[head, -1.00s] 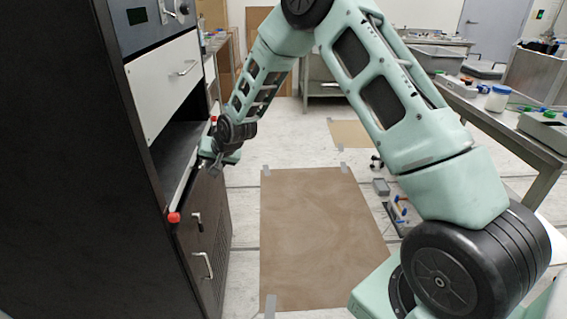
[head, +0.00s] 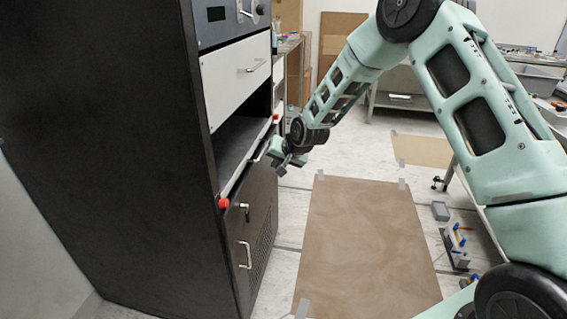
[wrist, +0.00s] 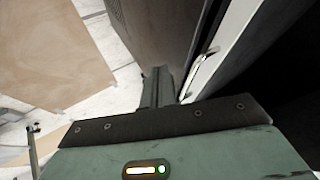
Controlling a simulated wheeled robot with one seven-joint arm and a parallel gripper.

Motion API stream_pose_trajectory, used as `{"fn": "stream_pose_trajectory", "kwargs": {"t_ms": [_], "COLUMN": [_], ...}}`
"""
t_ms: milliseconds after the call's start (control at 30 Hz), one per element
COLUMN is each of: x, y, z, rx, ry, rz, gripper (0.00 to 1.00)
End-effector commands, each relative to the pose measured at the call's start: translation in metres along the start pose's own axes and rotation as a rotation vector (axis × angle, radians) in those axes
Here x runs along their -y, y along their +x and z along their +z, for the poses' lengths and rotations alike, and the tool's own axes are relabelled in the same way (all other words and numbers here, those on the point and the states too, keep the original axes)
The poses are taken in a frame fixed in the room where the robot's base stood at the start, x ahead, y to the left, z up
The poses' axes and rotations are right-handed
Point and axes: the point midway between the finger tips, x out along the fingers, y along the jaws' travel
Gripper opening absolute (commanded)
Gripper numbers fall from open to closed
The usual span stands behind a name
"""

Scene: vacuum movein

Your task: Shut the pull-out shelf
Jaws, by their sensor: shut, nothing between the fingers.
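The pull-out shelf (head: 233,152) is a dark flat board with a pale front edge and a red knob at each end. It sits in the open bay of the black cabinet, under a white drawer. Its front edge looks close to the cabinet face; I cannot tell whether it is fully flush. My gripper (head: 283,167) is shut and empty, to the right of the shelf front and seemingly apart from it. In the wrist view, my shut fingers (wrist: 157,88) are beside the shelf's pale front edge (wrist: 218,62), which bears a metal handle (wrist: 207,62).
The black cabinet (head: 100,130) fills the left side. Below the shelf is a door with metal handles (head: 245,253). The white drawer (head: 235,82) is above. A brown floor mat (head: 365,245) lies in clear floor to the right. Small items (head: 457,240) lie beyond it.

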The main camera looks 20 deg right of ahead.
Motion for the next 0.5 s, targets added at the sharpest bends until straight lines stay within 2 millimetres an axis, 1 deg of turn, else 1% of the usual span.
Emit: {"fn": "stream_pose_trajectory", "kwargs": {"t_ms": [33, 267, 500], "x": [0.001, -0.001, -0.002], "y": [-0.009, -0.042, -0.081], "z": [-0.002, -0.002, -0.002], "rx": [-0.003, -0.003, -0.003], "ry": [0.000, 0.001, 0.001], "rz": [-0.001, 0.002, 0.003], "gripper": [0.00, 0.00, 0.00]}}
